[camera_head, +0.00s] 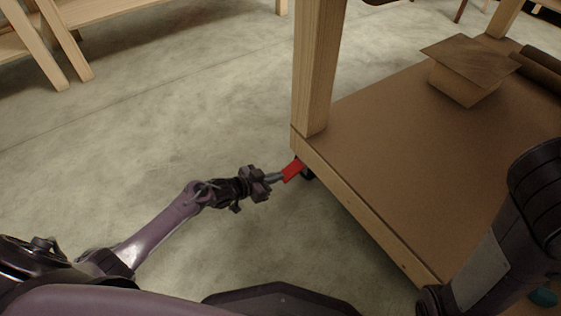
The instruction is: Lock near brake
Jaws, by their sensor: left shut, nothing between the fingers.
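The near brake is a red pedal (293,170) at the near corner of the wooden cart, low by the floor. A dark caster wheel (308,174) shows partly behind it, under the cart's edge. My left gripper (277,178) is shut and empty. Its fingertips reach the red pedal from the left and appear to touch it or lie very close; I cannot tell which. My right arm comes in at the right edge, and its gripper is not in view.
The wooden cart (375,240) has a thick upright post at this corner. A cardboard box (467,72) stands on its lower shelf. Wooden frames (62,45) stand at the upper left. The concrete floor (150,130) left of the cart is clear.

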